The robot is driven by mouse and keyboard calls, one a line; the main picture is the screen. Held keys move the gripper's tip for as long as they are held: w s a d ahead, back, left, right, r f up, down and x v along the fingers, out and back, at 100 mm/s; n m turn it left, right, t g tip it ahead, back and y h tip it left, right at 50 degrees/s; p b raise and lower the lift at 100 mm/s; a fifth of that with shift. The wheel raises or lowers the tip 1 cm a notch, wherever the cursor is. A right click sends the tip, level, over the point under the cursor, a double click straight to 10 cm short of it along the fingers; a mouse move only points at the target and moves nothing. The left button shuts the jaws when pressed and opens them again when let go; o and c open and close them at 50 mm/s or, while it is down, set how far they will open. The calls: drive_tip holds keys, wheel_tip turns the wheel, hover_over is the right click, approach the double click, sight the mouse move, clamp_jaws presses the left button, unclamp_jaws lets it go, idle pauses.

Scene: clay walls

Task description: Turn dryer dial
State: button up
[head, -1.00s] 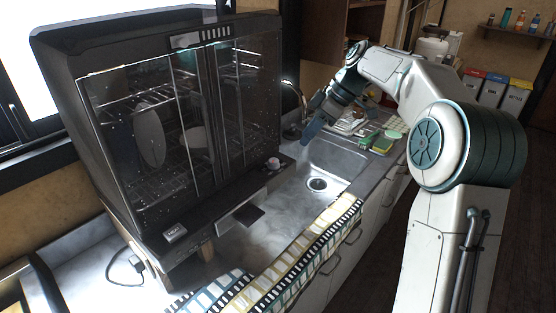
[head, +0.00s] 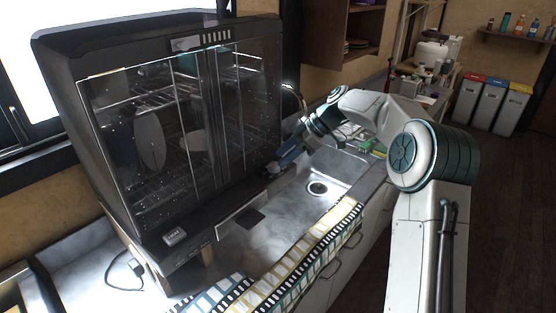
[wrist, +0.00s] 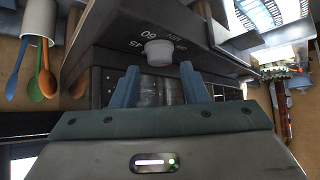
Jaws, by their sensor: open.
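The dryer (head: 190,45) is a large black cabinet with clear doors on the left in the head view, with dishes on racks inside. Its dial (wrist: 158,52) is a round pale knob on the dark lower front panel in the wrist view, with printed marks around it. My gripper (wrist: 160,82) is open, with two blue fingers spread wider than the dial. The dial sits just beyond the fingertips, roughly centred between them, and nothing is held. In the head view my gripper (head: 287,157) is at the dryer's lower right corner and mostly covers the dial.
A metal sink (head: 330,175) lies below and right of my gripper. A patterned cloth (head: 290,268) runs along the counter's front edge. A faucet (head: 294,95) stands behind my gripper.

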sight(275, 163)
drive_tip(key=shift+x, duration=1.65)
drive_tip(key=c, duration=0.7)
drive_tip(key=shift+o, duration=0.2)
drive_tip(key=shift+f+b, duration=0.15)
drive_tip(key=shift+b, duration=0.4)
